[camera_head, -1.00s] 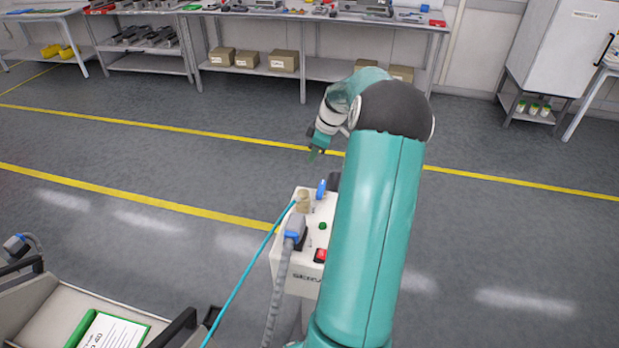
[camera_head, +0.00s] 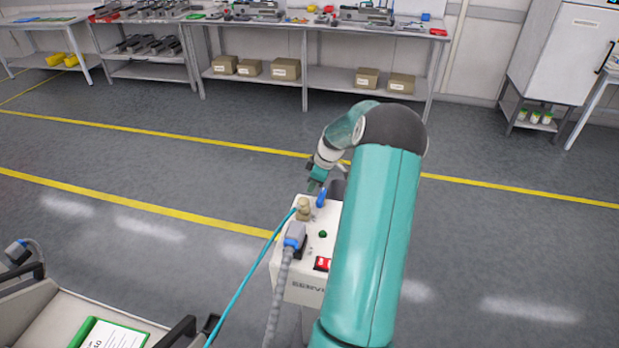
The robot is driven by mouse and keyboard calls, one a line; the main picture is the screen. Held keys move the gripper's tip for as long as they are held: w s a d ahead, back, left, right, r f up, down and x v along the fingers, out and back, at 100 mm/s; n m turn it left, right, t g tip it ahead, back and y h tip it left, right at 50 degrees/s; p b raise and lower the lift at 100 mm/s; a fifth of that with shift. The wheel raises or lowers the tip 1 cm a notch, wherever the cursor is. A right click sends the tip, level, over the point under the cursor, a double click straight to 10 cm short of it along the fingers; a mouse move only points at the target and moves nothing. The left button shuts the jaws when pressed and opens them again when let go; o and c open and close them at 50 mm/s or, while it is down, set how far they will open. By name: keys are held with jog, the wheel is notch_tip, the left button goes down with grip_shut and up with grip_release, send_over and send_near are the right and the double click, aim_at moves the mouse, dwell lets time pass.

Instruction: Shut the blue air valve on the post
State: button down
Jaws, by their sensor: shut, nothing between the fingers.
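The blue air valve handle (camera_head: 321,197) stands upright on top of the white service post (camera_head: 300,290), behind a brass fitting (camera_head: 303,209). My gripper (camera_head: 314,186) is shut and empty. It points down in the picture just above and slightly left of the blue handle, very close to it. I cannot tell whether the fingertips touch the handle. My arm hides the right side of the post.
A teal hose (camera_head: 243,285) runs from the brass fitting down to the left. A grey cable with a blue plug (camera_head: 294,238) sits on the post near a green button (camera_head: 323,234) and a red switch (camera_head: 322,264). A trolley (camera_head: 55,315) stands at lower left. Floor behind is clear.

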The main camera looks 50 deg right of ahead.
jog(key=shift+s+d, duration=0.3)
jog(key=shift+s, duration=0.6)
jog(key=shift+w, duration=0.1)
